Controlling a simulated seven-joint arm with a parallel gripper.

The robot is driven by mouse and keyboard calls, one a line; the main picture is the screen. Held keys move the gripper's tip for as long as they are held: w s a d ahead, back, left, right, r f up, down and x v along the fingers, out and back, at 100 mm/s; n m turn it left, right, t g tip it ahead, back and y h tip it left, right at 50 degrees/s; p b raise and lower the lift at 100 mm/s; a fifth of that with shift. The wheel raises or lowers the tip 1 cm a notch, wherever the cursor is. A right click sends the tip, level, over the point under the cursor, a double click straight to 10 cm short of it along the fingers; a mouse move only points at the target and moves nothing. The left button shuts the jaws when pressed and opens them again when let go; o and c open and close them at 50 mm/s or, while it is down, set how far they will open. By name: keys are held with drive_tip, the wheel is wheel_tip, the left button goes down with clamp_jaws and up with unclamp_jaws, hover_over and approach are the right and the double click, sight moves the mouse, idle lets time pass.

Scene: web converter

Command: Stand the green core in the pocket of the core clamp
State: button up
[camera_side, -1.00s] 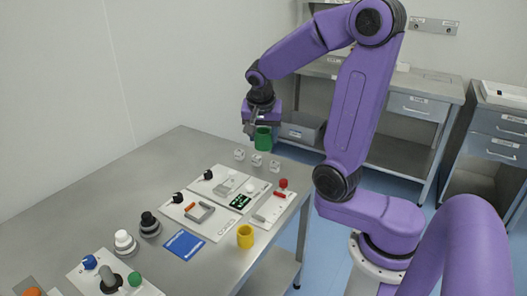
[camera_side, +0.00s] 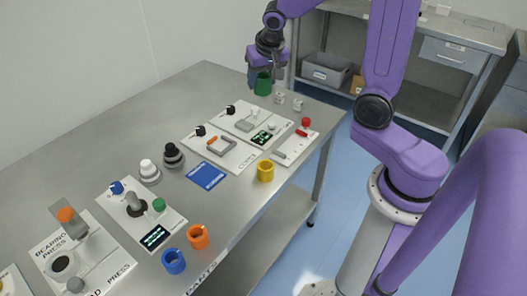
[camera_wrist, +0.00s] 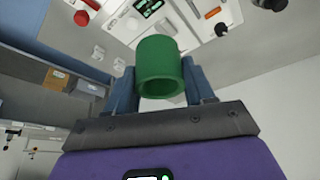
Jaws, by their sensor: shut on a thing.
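The green core (camera_side: 262,84) is a short hollow cylinder, held in my gripper (camera_side: 263,72) at the far end of the table. In the wrist view the core (camera_wrist: 161,68) sits between the two blue fingers of my gripper (camera_wrist: 161,80), its open end facing the camera. No label that I can read marks the core clamp. A panel with a grey U-shaped bracket and orange lever (camera_side: 222,147) and a similar panel behind it with a grey bracket (camera_side: 247,124) lie nearer the camera than the core. I cannot tell which is the clamp.
Small white blocks (camera_side: 297,104) stand just right of the core. A panel with a red knob (camera_side: 306,122) lies near the right table edge. Bare table lies left of the panels.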

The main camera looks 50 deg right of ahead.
drive_tip(key=a+f+n+y, duration=0.2)
drive_tip(key=a+f+n, duration=0.3)
drive_tip(key=a, duration=0.1)
drive_tip(key=shift+s+n+t, duration=0.4)
drive_tip(key=shift+s, duration=0.05)
drive_tip(key=s+d+r+m+g+h, duration=0.2)
drive_tip(key=s+d+r+m+h, duration=0.1)
drive_tip(key=d+r+m, duration=0.7)
drive_tip(key=s+r+m, duration=0.1)
drive_tip(key=m, duration=0.2)
drive_tip(key=shift+s+d+g+h, duration=0.15)
drive_tip(key=shift+s+g+h, duration=0.2)
drive_tip(key=shift+g+h, duration=0.05)
wheel_tip(320, 180, down, 28)
drive_tip(key=shift+r, duration=0.2)
idle(1.5)
